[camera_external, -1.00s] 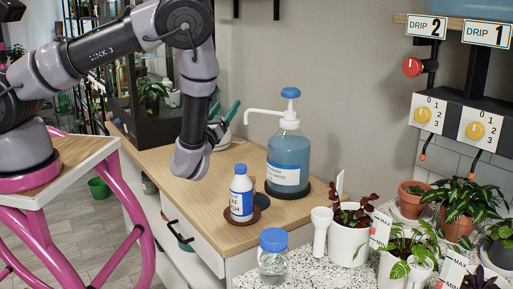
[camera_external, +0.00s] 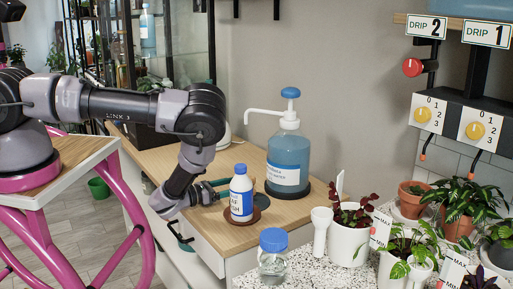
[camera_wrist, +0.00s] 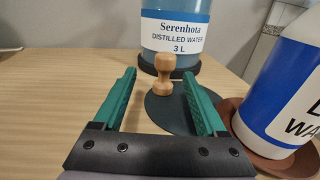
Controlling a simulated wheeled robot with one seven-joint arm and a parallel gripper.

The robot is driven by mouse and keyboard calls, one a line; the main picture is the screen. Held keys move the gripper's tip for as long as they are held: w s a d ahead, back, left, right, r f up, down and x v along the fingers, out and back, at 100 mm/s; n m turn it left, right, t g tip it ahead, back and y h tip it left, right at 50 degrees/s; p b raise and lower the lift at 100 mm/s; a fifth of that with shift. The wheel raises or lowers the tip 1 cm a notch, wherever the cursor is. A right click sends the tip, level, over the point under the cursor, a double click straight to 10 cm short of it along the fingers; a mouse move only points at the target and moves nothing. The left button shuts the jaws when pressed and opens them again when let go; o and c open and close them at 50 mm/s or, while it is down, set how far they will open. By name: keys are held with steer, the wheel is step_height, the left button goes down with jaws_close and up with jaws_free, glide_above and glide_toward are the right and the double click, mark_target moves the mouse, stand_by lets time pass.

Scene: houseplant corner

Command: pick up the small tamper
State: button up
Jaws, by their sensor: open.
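The small tamper (camera_wrist: 163,78) is a light wooden piece with a narrow waist, standing upright on a dark round mat (camera_wrist: 158,112) in the wrist view. My gripper (camera_wrist: 160,73) is open, with its green fingers apart on either side of the line to the tamper. The tamper appears beyond or near the fingertips, with no visible contact. In the external view my gripper (camera_external: 222,187) is low over the wooden counter, reaching rightward behind the white bottle. I cannot make out the tamper in the external view.
The blue-labelled white bottle (camera_external: 241,192) stands on a brown saucer (camera_external: 257,217), close to my right finger in the wrist view. The large distilled-water pump bottle (camera_external: 287,160) stands behind the tamper. Bare counter (camera_wrist: 45,100) lies to the left.

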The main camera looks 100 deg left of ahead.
steer(key=x, duration=0.5)
steer(key=shift+w+d+r, duration=0.1)
steer(key=shift+w+r, duration=0.1)
steer(key=shift+w, duration=0.25)
jaws_close()
